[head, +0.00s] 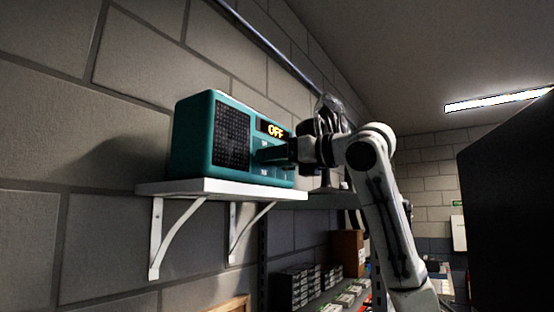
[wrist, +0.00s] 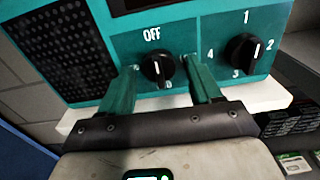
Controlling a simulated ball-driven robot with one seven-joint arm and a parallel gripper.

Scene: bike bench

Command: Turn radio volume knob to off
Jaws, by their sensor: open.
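The teal radio (head: 190,150) stands on a white wall shelf, and its lit display (head: 271,130) reads OFF. In the wrist view, a black knob (wrist: 157,67) sits on its front under a printed OFF label (wrist: 152,34). My gripper (head: 262,155) is at the radio's front. In the wrist view my gripper (wrist: 160,70) is open, with one teal finger on each side of this knob. I cannot tell whether the fingers touch it. A second knob (wrist: 243,52), ringed by numbers, is to the right.
The white shelf (head: 165,189) is fixed to a block wall by brackets. Lower shelving with dark boxes (head: 297,285) is below right. A large dark panel (head: 510,200) stands at the far right. A black speaker grille (wrist: 62,50) is left of the knobs.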

